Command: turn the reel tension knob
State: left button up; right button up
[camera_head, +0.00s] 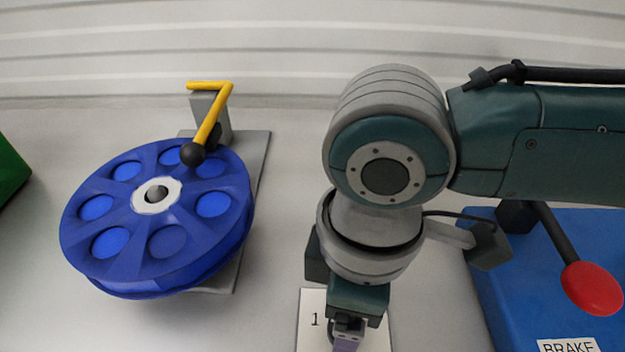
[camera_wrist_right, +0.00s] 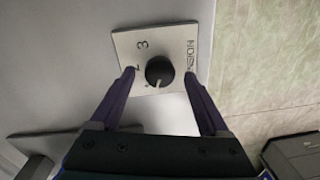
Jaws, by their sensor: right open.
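The tension knob (camera_wrist_right: 159,70) is a small round black knob on a pale square plate (camera_wrist_right: 185,40) in the right wrist view. The plate carries a 3, a partly covered digit and the partly covered word "TENSION". My right gripper (camera_wrist_right: 159,75) is open, its two purple fingers on either side of the knob with a gap to each; their exact height over the plate is unclear. In the head view my right gripper (camera_head: 346,340) points down at the bottom edge. It covers the knob there, and only part of the plate (camera_head: 311,305) with a 1 shows.
A blue reel (camera_head: 180,240) with a yellow crank (camera_head: 215,112) stands at the left. A blue box (camera_head: 510,285) labelled BRAKE with a red-ended lever (camera_head: 592,288) is at the right, close to my right arm. A green object (camera_head: 10,170) sits at the far left.

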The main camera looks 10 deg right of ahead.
jog(key=shift+f, duration=0.5)
jog(key=shift+c, duration=0.2)
grip_shut()
